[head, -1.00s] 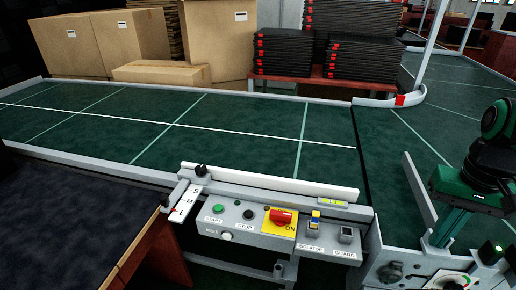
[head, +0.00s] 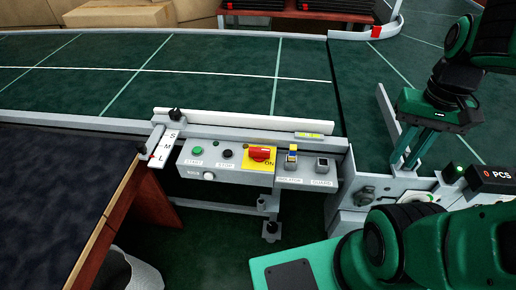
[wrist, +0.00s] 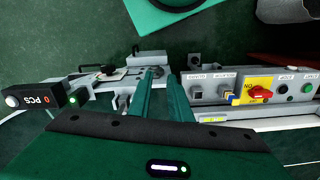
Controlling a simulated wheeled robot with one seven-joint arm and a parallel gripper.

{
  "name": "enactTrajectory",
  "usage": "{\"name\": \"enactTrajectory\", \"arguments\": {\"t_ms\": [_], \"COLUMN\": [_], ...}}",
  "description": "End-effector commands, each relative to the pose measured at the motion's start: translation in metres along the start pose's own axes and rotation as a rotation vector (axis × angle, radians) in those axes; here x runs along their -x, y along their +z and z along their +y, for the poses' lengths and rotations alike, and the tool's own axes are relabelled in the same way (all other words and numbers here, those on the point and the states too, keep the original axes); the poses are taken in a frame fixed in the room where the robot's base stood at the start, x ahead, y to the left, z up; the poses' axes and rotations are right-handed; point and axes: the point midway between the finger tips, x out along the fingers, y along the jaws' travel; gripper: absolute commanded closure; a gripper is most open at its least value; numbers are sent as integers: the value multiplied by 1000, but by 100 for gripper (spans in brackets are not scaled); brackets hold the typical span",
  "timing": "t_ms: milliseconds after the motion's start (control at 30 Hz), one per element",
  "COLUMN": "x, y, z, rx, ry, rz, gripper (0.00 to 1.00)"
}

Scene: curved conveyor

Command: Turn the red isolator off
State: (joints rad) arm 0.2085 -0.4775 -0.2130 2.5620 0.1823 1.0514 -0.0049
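The red isolator knob (head: 261,153) sits on a yellow plate (head: 249,166) on the grey control panel, with its handle lying roughly sideways. "ON" is printed beside it at the lower right. It also shows in the wrist view (wrist: 260,94), right of the fingers. My gripper (head: 402,166) is to the right of the panel with its green fingers pointing down. In the wrist view a narrow gap shows between the fingers (wrist: 159,76), with nothing held. The gripper is well apart from the knob.
A blue-and-yellow switch (head: 291,156) and a dark square switch (head: 322,164) lie between the knob and my gripper. Green (head: 198,150) and black (head: 227,152) buttons are left of the knob. A counter box (head: 492,173) stands far right. The green conveyor (head: 200,85) runs behind.

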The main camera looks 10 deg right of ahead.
Motion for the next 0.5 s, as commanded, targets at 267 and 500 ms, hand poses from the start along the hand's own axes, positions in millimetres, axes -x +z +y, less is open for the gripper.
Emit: {"name": "enactTrajectory", "arguments": {"t_ms": [267,500], "x": [6,-8], "y": [-43,-87], "z": [-52,-163], "rx": [45,112], "ry": [28,41], "rz": [22,39], "gripper": [27,27]}}
